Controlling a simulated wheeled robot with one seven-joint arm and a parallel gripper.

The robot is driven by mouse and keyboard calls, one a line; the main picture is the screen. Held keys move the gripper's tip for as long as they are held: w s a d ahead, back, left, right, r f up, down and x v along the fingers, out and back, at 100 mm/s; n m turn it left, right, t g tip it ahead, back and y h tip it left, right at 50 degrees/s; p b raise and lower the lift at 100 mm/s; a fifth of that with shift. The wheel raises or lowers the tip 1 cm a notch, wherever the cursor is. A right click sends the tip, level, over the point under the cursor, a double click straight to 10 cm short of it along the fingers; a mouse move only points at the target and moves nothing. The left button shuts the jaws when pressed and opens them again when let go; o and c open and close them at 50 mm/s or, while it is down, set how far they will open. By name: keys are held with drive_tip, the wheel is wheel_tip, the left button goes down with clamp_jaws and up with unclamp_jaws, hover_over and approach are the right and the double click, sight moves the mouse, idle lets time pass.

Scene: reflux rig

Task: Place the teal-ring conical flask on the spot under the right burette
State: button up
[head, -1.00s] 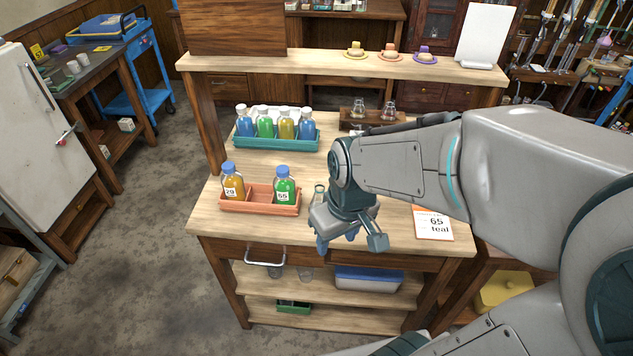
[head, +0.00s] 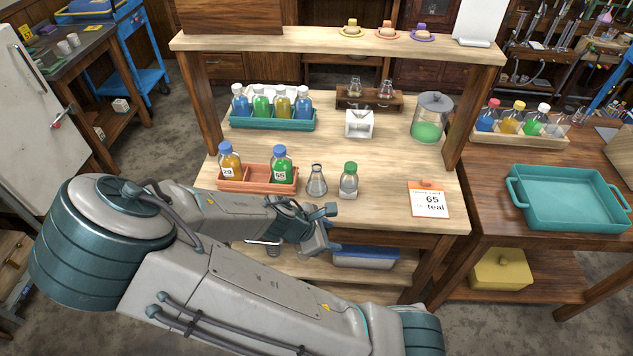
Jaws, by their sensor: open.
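A clear conical flask (head: 317,181) stands upright on the wooden bench near its front edge; I cannot make out a teal ring on it. Two small clear flasks, one at left (head: 355,86) and one at right (head: 386,89), sit in a dark wooden rack at the back of the bench; their ring colours are too small to tell. No burette, and no spot under one, can be made out. My gripper (head: 331,228) is open and appears empty, in front of the bench edge and below the conical flask in the picture, apart from it.
A green-capped bottle (head: 349,180) stands just right of the flask. An orange tray (head: 233,185) with two bottles is left. A white stand (head: 360,124), a clear pot with green liquid (head: 430,118) and a card reading "65 teal" (head: 428,200) are behind and right. A teal tray (head: 565,200) lies right.

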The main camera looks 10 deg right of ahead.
drive_tip(key=w+a+r+n+t+h, duration=0.2)
drive_tip(key=w+r+n+t, duration=0.2)
drive_tip(key=w+n+t, duration=0.1)
drive_tip(key=n+t, duration=0.4)
drive_tip(key=n, duration=0.1)
approach(314, 168)
drive_tip(key=shift+p+x, duration=1.45)
drive_tip(key=shift+x, duration=4.2)
drive_tip(key=shift+r, duration=0.1)
clamp_jaws()
